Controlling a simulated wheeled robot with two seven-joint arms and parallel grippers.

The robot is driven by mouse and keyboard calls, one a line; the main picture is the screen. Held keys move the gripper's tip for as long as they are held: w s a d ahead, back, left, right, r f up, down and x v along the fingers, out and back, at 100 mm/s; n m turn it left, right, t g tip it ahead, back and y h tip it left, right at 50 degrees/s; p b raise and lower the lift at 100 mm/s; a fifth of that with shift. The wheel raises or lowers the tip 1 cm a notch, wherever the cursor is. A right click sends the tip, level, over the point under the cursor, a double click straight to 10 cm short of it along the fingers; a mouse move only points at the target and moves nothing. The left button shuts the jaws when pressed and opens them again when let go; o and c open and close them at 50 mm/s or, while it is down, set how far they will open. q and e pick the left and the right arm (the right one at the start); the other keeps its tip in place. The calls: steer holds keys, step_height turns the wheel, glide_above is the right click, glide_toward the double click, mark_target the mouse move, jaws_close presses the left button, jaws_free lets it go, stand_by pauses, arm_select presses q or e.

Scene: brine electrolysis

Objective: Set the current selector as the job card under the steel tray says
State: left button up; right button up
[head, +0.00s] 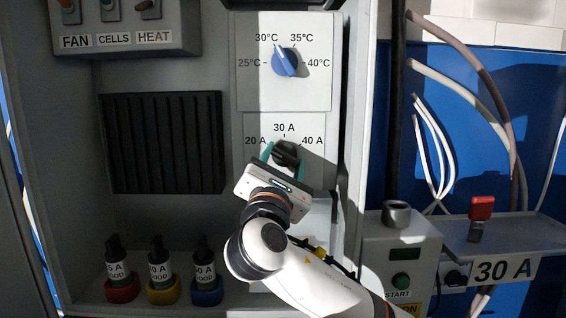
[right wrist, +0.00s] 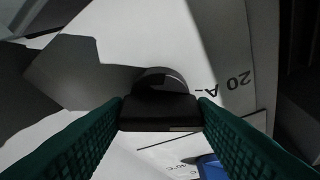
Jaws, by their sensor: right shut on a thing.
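The current selector (head: 286,151) is a black knob on a grey panel, with 20 A, 30 A and 40 A printed around it. My right gripper (head: 283,161) is shut on it, with teal fingers on either side. In the right wrist view the knob's black grip bar (right wrist: 160,112) sits between the fingertips, near the upside-down 20 A mark. I cannot tell which mark the knob points to. The job card (head: 505,270) under the steel tray (head: 500,231) reads 30 A. My left gripper is not in view.
A blue temperature knob (head: 285,62) is just above. Switches labelled FAN, CELLS and HEAT (head: 110,40) are at the upper left. Several labelled fuses (head: 160,272) stand in coloured holders below. A red-topped piece (head: 480,210) is on the tray, and a START button (head: 400,281) beside it.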

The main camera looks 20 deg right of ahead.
steer(key=shift+f+m, duration=0.1)
steer(key=shift+m, duration=0.3)
steer(key=shift+a+m+g+h+b, duration=0.1)
steer(key=shift+m+g+h+b, duration=0.35)
steer(key=shift+m, duration=0.75)
steer(key=m+g, duration=0.1)
steer(key=m, duration=0.2)
steer(key=shift+g+h, duration=0.25)
steer(key=shift+h, duration=0.1)
steer(key=shift+r+m+g, duration=0.15)
steer(key=shift+m+g, duration=0.55)
steer(key=shift+m, duration=1.1)
steer(key=shift+r+m+g, duration=0.1)
steer(key=shift+m+g, duration=0.6)
steer(key=shift+m, duration=1.1)
steer(key=shift+y, duration=0.4)
steer(key=o, duration=1)
